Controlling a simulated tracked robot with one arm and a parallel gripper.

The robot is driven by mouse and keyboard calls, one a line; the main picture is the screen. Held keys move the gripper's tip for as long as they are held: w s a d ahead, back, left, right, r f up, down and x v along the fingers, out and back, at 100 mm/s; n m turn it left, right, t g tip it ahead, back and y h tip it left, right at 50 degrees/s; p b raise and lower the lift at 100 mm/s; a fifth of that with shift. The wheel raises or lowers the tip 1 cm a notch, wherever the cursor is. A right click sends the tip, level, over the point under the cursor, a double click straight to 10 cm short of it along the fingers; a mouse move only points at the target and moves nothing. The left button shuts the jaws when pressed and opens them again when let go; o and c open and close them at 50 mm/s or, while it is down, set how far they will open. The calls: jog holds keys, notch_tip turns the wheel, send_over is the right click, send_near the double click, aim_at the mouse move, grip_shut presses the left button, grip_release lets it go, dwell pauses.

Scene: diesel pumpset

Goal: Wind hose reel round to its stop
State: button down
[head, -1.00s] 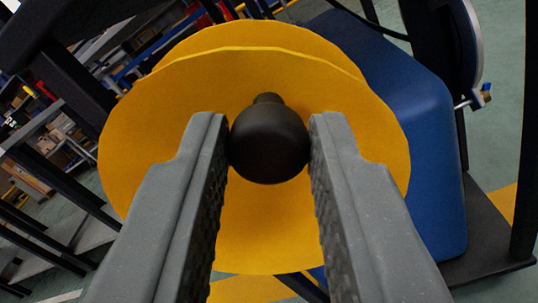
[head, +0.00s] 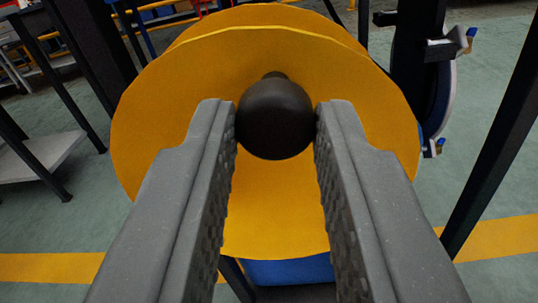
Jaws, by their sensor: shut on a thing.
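The yellow hose reel (head: 160,140) fills the middle of the head view, with two round flanges one behind the other. A black ball-shaped crank knob (head: 275,118) stands out from the near flange on a short stem. My gripper (head: 276,115) is shut on the knob, with one ridged grey finger touching it on each side. The reel's hub and the stop are not visible.
A blue body (head: 290,271) shows below the reel. Dark frame posts (head: 500,140) stand at right and left. A grey shelf (head: 40,158) stands at left. Green floor with a yellow stripe (head: 50,267) is open beyond.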

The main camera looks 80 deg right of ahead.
jog(key=c, duration=1.2)
grip_release()
jog(key=shift+f, duration=0.1)
jog(key=shift+s, duration=0.1)
jog(key=w+a+p, duration=0.1)
jog(key=a, duration=1.2)
jog(key=shift+a, duration=0.35)
jog(key=shift+w, duration=0.1)
